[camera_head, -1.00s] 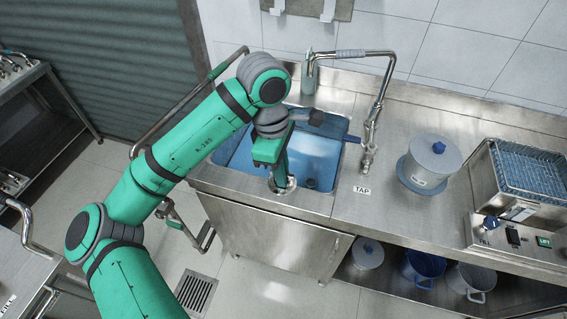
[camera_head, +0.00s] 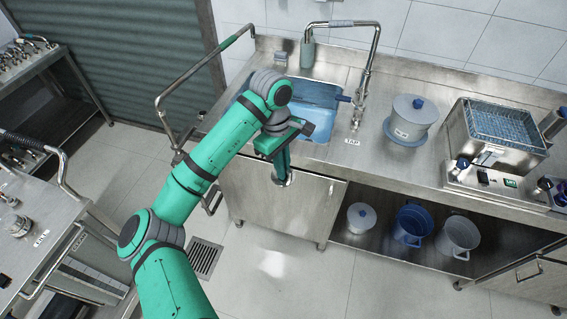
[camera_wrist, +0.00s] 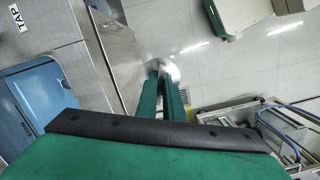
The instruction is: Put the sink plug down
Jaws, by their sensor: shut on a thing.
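My gripper (camera_head: 283,174) hangs fingers down, shut on the sink plug (camera_head: 289,182), a shiny round metal piece at the fingertips. In the head view it shows against the cabinet front below the sink's front edge. In the wrist view the gripper (camera_wrist: 162,72) reaches away from the camera, and the plug (camera_wrist: 174,71) shows partly behind the fingertips, with floor tiles beyond. The blue-lined sink (camera_head: 318,95) lies behind my gripper in the head view and at the left of the wrist view (camera_wrist: 45,100). My arm hides part of the sink.
The tap (camera_head: 362,90) arches at the sink's right. A lidded pot (camera_head: 412,118) and a fryer-like unit (camera_head: 498,135) stand further right on the steel counter (camera_head: 350,178). Pots stand on the shelf below. A steel cart (camera_head: 40,225) is at the left. Open floor lies in front.

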